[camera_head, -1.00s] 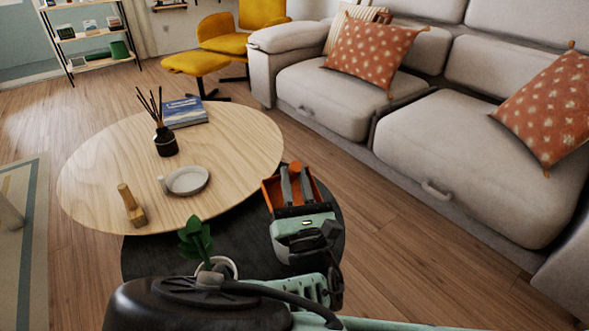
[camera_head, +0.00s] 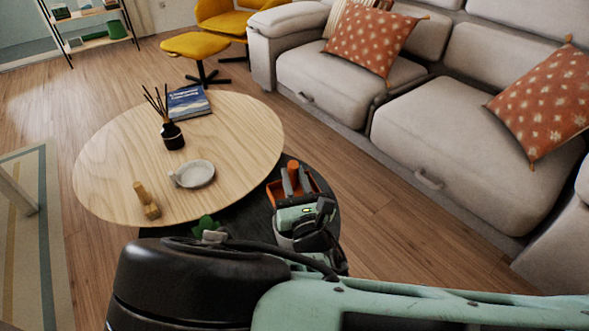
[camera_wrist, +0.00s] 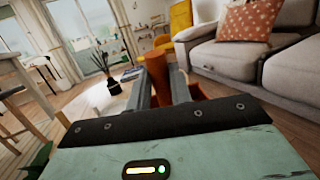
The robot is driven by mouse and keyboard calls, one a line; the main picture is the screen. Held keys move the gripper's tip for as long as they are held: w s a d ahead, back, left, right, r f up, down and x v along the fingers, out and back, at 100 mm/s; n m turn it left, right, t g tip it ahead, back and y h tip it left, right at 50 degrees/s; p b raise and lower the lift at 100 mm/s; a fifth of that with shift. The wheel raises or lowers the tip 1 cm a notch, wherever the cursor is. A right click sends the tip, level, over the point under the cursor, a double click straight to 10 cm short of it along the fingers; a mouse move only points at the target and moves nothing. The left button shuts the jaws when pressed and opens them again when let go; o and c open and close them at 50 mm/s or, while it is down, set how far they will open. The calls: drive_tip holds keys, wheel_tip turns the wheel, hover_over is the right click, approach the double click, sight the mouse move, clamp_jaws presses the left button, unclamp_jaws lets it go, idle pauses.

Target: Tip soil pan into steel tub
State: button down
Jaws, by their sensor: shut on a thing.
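The orange soil pan (camera_head: 275,193) is between the fingers of my gripper (camera_head: 295,178), above the dark lower table at the right of the wooden table. My gripper is shut on it. In the wrist view, the pan (camera_wrist: 206,92) shows between and to the right of the fingers (camera_wrist: 160,85), with an upright orange part between them. Whether it holds soil cannot be seen. I cannot make out the steel tub in either view; my arm covers much of the lower table.
The round wooden table (camera_head: 235,130) carries a reed diffuser (camera_head: 172,135), a book (camera_head: 188,100), a pale dish (camera_head: 195,174) and a small wooden object (camera_head: 146,201). A green plant (camera_head: 207,225) shows behind my arm. The grey sofa (camera_head: 445,135) stands right; floor between is clear.

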drive_tip(key=shift+r+g+p, duration=0.55)
drive_tip(key=shift+g+p, duration=0.25)
drive_tip(key=shift+p, duration=1.05)
drive_tip(key=shift+n, duration=0.3)
drive_tip(key=shift+f+g+p, duration=0.25)
drive_tip(key=shift+g+p, duration=0.05)
drive_tip(key=shift+r, duration=0.1)
wheel_tip(320, 180, up, 4)
drive_tip(key=p, duration=0.3)
